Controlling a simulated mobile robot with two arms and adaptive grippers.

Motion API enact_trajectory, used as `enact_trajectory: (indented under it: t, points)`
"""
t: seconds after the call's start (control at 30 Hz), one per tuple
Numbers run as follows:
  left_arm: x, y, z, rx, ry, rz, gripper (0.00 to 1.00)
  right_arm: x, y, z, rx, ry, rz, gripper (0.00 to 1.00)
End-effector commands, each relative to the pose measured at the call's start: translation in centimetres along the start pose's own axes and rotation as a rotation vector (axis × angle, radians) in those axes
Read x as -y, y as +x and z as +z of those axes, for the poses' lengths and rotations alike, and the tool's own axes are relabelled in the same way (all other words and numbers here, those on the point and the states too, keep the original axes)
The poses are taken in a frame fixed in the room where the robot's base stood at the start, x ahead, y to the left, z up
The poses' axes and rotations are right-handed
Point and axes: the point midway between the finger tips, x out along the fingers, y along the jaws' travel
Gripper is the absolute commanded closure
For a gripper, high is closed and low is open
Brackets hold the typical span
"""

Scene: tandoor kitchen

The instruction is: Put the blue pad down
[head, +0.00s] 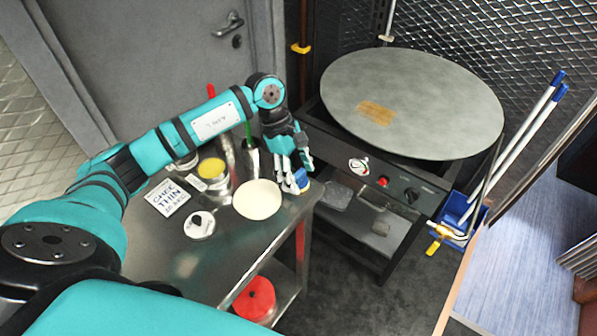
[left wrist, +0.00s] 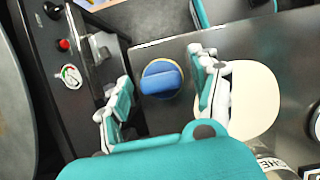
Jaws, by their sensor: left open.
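The blue pad (left wrist: 161,80) is round with a raised blue grip and a thin tan rim. In the left wrist view it appears to rest on the steel table near its edge. In the head view only a bit of blue (head: 304,184) shows beside the fingers. My left gripper (left wrist: 163,76) is open above the pad, with one finger on each side and visible gaps between. In the head view the left gripper (head: 294,178) is at the table's right corner. My right gripper is not in view.
A pale round disc (head: 257,199) lies right beside the pad on the steel table (head: 150,250). A tin with yellow contents (head: 213,170), a white-labelled sign (head: 168,197) and a small round container (head: 199,225) stand left. The large griddle (head: 412,100) is to the right.

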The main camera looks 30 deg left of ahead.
Motion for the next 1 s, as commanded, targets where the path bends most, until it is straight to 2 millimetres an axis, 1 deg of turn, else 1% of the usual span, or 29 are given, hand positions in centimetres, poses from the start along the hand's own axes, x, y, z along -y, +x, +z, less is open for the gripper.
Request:
enact_trajectory:
  t: [0.1,0.17,0.23,0.5,0.6,0.7,0.83,1.0]
  points:
    - [0.0,-0.4,0.2,0.000,0.000,0.000,0.37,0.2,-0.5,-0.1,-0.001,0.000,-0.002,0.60]
    - [-0.1,-0.7,0.0,-0.001,0.000,0.003,0.37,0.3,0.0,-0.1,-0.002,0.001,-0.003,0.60]
    - [-0.1,-1.7,-0.1,-0.002,0.001,0.005,0.37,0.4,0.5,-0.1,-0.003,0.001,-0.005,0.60]
    - [-0.1,-7.6,0.0,-0.001,0.002,0.005,0.37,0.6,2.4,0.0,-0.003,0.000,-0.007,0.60]
    - [-0.1,-9.5,0.0,-0.001,0.001,0.005,0.37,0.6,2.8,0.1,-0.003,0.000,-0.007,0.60]
    - [-0.1,-10.9,0.0,0.000,-0.001,0.004,0.37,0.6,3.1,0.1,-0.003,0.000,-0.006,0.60]
    - [0.0,-12.0,0.1,0.000,0.000,0.002,0.37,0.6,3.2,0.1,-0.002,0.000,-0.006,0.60]
    - [0.0,-12.3,0.1,0.000,0.000,0.000,0.37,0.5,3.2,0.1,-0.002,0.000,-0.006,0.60]
